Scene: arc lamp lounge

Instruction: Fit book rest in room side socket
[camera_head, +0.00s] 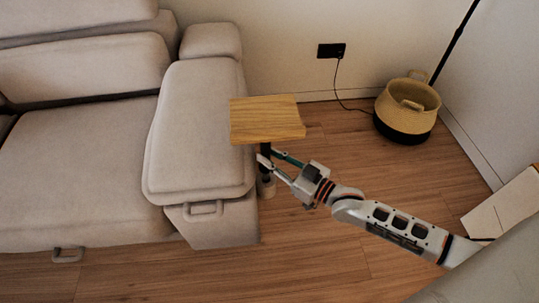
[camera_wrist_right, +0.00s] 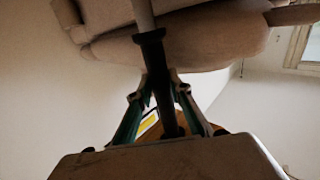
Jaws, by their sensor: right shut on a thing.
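The book rest (camera_head: 267,118) is a flat wooden board on a dark stem, beside the sofa's right arm. My right gripper (camera_head: 267,157) is shut on the stem below the board. In the right wrist view the fingers (camera_wrist_right: 162,84) close around the black stem (camera_wrist_right: 168,110), and a black collar (camera_wrist_right: 150,37) meets a pale grey rod (camera_wrist_right: 143,14). My left gripper is out of view.
The beige sofa (camera_head: 200,120) fills the left, with loop handles (camera_head: 203,208) on its front. A wicker basket (camera_head: 407,105) with a dark base stands by the lamp pole (camera_head: 452,45). A cable runs from a black wall outlet (camera_head: 331,50). The wooden floor (camera_head: 330,250) in front is clear.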

